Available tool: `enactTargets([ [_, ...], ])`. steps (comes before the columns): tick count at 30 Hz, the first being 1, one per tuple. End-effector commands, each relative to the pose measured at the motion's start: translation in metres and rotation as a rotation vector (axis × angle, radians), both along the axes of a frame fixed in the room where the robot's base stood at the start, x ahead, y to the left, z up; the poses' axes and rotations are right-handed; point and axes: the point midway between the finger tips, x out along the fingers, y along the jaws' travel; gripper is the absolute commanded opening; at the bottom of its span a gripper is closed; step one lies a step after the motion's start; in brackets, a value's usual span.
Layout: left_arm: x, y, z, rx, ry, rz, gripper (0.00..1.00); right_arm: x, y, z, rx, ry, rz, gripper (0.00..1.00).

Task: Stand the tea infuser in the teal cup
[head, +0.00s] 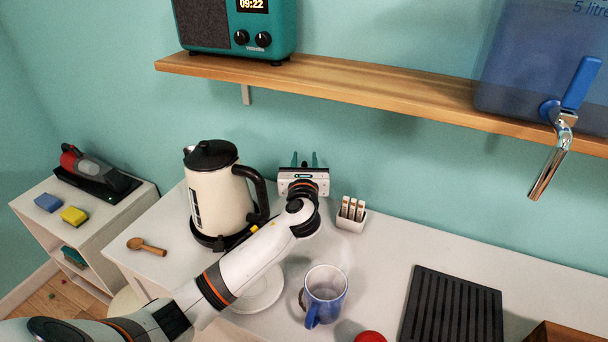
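My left gripper (304,160) is near the wall, past the kettle and behind the small white holder. Its two teal fingers point away from me and stand apart, with nothing visible between them. No teal cup shows for certain. A mug (327,285) with a blue lower part and handle stands upright on the counter, nearer me than the gripper. I cannot make out a tea infuser; my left arm hides part of the counter. My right gripper is not in view.
A cream kettle (216,203) stands left of the gripper. A white holder with sticks (351,216) stands right of it. A white saucer (262,295) lies partly under my arm. A wooden scoop (146,246), black ribbed tray (452,308) and red object (369,337) are around. A shelf (370,88) overhangs.

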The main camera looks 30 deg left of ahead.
Motion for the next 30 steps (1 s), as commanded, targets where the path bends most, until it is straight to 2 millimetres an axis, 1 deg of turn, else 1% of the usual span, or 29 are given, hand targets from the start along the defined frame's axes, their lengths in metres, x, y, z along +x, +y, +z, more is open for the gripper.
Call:
enactTargets([
  [9,-0.06,-0.03,-0.003,-0.001,0.003,-0.003,0.34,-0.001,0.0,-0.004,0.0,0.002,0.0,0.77],
  [12,-0.077,-0.038,-0.002,-0.002,0.002,-0.003,0.34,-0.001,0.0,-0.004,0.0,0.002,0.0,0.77],
  [15,-0.09,-0.044,-0.002,-0.001,0.002,-0.002,0.34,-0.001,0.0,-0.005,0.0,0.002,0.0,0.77],
  [18,-0.098,-0.048,-0.002,-0.001,0.002,-0.001,0.34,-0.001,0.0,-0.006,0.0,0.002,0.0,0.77],
  [21,-0.102,-0.049,-0.001,-0.001,0.002,0.0,0.34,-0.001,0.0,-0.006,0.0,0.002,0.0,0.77],
  [30,-0.103,-0.05,-0.001,0.0,0.001,0.0,0.34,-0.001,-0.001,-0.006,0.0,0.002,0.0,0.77],
])
